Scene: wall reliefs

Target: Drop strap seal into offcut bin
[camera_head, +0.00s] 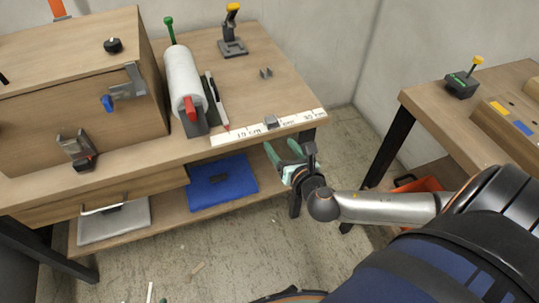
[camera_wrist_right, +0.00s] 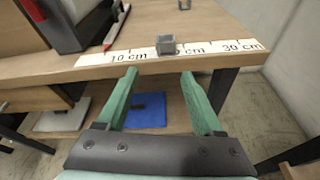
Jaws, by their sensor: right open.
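A small grey metal strap seal (camera_head: 271,121) sits on the white measuring strip at the front edge of the workbench. It also shows in the right wrist view (camera_wrist_right: 166,45), ahead of the fingers. My right gripper (camera_head: 281,149) has green fingers, open and empty, just in front of the bench edge. In the wrist view its fingertips (camera_wrist_right: 158,74) are spread to either side of the seal's line, apart from it. An orange-red bin (camera_head: 422,184), likely the offcut bin, is partly hidden behind my right arm, low by the right-hand table. My left gripper is not seen.
A second small grey piece (camera_head: 265,73) lies farther back on the bench. A blue cloth (camera_head: 222,182) is on the lower shelf. A floor gap separates the tables.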

